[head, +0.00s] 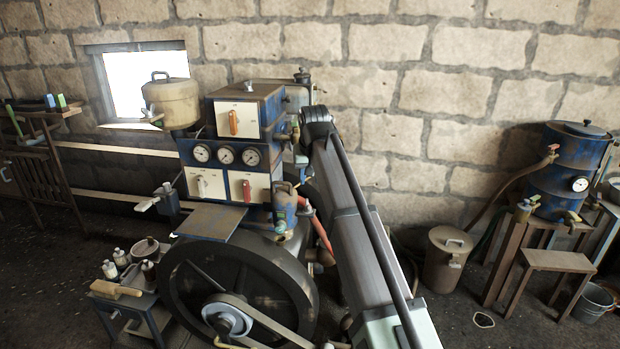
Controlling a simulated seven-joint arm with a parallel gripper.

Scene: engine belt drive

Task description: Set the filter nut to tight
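I cannot clearly make out the filter nut. A small blue canister with a dull metal top (285,205) stands at the right side of the engine's control panel; it may be the filter, but no nut or its setting can be read. My arm rises from the bottom right to beside the panel, and its upper end is a dark rounded joint. My gripper does not show; it is hidden behind the arm or the engine parts.
The blue engine panel carries dial gauges (226,155), an orange-handled switch box (246,119) and two lower switch boxes. A large flywheel (290,285) with a belt is below. A cart (135,305) with bottles stands left; a lidded bin (447,262) and blue drum (567,175) stand right.

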